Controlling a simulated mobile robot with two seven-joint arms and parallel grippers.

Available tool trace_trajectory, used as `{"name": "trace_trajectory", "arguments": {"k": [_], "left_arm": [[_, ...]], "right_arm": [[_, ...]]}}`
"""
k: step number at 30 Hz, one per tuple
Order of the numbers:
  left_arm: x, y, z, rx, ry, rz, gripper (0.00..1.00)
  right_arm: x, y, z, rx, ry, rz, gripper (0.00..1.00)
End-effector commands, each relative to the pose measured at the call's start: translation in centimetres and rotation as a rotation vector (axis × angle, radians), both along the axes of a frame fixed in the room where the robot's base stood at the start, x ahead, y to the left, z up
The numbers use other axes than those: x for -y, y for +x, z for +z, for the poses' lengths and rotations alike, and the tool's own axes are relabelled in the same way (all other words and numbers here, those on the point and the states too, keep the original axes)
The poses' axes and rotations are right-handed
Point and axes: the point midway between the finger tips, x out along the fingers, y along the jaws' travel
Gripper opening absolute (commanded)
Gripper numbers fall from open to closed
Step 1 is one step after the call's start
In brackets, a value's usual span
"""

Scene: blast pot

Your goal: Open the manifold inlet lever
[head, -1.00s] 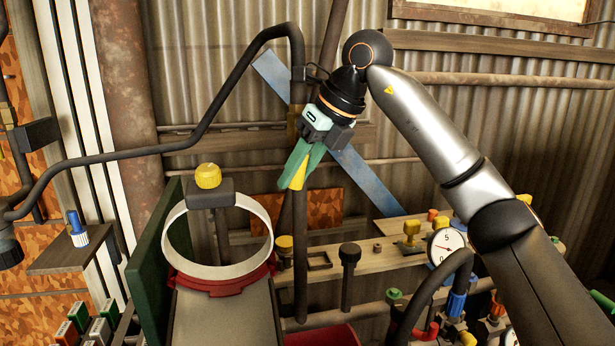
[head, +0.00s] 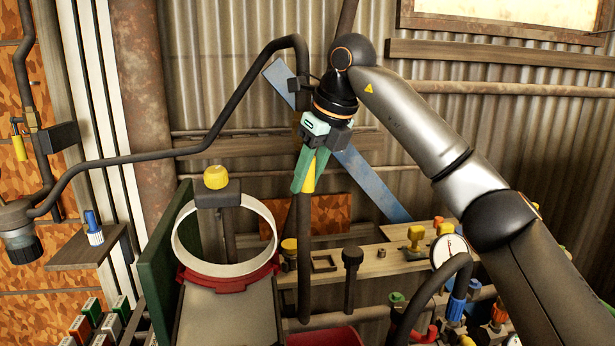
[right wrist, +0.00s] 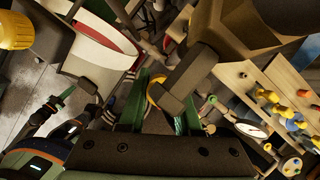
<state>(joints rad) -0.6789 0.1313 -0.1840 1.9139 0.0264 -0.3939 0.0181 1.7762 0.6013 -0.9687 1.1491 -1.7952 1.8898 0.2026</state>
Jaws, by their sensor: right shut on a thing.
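My right gripper (head: 305,178) comes from the upper right in the head view, its green fingers pointing down. It is shut on a yellow lever (head: 309,177) beside the dark vertical pipe. In the right wrist view the yellow lever (right wrist: 155,92) shows between the green fingers, partly hidden by a dark block. The lever's joint to the pipe is mostly hidden behind the gripper. My left gripper is outside the head view; what looks like it (right wrist: 68,98) shows at the left of the right wrist view, its jaws unclear.
A pot with a white rim (head: 178,245) and red collar stands below left, with a yellow knob (head: 216,177) over it. A wooden shelf (head: 385,262) with fittings and a gauge (head: 447,250) lies below right. A bent dark pipe (head: 180,150) crosses the left.

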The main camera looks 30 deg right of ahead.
Motion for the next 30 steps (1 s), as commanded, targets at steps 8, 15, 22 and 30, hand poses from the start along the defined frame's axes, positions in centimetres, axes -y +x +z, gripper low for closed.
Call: {"name": "trace_trajectory", "arguments": {"k": [8, 15, 22, 30], "left_arm": [[0.0, 0.0, 0.0, 0.001, 0.0, 0.0, 0.0], [0.0, 0.1, 0.0, 0.001, 0.0, 0.0, 0.0], [0.0, 0.1, -0.1, 0.001, 0.0, 0.0, 0.0], [0.0, 0.1, 0.0, 0.001, 0.0, 0.0, 0.0]], "right_arm": [[0.0, 0.0, 0.1, 0.002, 0.002, -0.001, 0.59], [0.0, 0.0, 0.0, 0.001, 0.002, -0.001, 0.62], [0.2, -0.6, 1.8, 0.005, 0.003, -0.002, 0.62], [1.1, -3.0, 7.6, 0.008, 0.003, -0.002, 0.62]]}}
